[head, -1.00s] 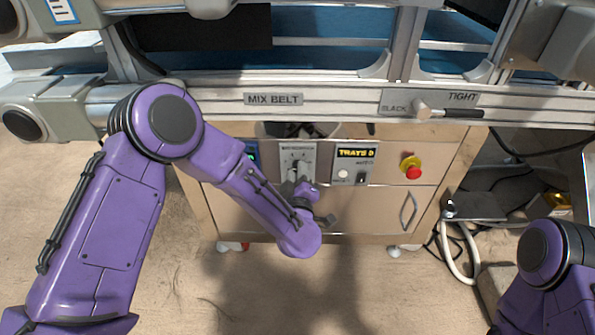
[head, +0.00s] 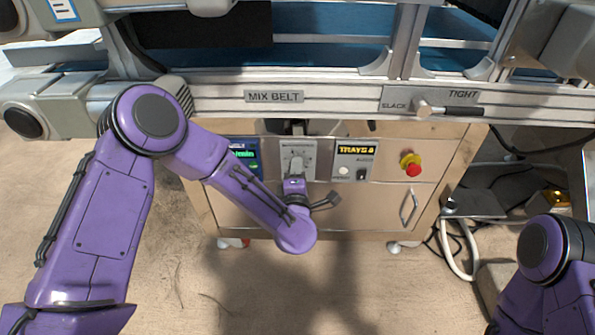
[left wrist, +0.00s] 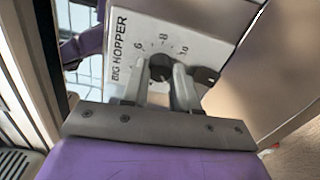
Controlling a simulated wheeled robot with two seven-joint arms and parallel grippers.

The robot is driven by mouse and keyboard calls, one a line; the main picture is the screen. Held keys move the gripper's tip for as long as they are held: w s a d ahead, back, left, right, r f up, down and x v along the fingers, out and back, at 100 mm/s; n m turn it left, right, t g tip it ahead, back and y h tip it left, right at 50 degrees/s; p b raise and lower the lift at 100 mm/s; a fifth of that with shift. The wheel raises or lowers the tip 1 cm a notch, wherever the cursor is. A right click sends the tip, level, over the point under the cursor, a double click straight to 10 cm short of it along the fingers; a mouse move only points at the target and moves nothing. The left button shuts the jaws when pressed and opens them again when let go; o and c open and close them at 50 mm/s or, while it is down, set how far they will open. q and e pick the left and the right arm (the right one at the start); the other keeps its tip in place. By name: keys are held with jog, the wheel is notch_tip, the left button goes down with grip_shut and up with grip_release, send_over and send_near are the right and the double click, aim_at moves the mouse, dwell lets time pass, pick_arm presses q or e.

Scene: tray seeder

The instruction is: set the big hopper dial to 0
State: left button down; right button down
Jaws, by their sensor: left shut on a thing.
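The big hopper dial's light plate (head: 308,150) is on the front of the cabinet in the head view. In the left wrist view the plate (left wrist: 190,22) reads BIG HOPPER, with the marks 6, 8 and 10 showing. My left gripper (head: 295,166) is at the dial, its fingers pointing at the plate. In the left wrist view its fingers (left wrist: 163,76) are shut on the dark dial knob (left wrist: 159,66). A black piece (left wrist: 205,75) shows beside the right finger. The fingers hide the lower scale, and I cannot read the dial's setting. My right gripper is out of view.
Beside the dial are a blue display (head: 244,152) on the left and a TRAYS panel (head: 357,160) on the right. A red stop button (head: 413,169) is farther right. The MIX BELT rail (head: 340,97) with a slack-tight lever (head: 450,110) runs above.

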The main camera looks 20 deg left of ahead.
pick_arm(q)
jog(key=shift+f+n, duration=0.1)
jog(key=shift+n, duration=0.4)
jog(key=c, duration=0.8)
grip_release()
jog(key=shift+c, duration=0.2)
jog(key=shift+s, duration=0.1)
jog(key=p+v, duration=0.1)
jog(key=v, duration=0.9)
jog(key=shift+s, duration=0.25)
jog(key=shift+d, duration=0.1)
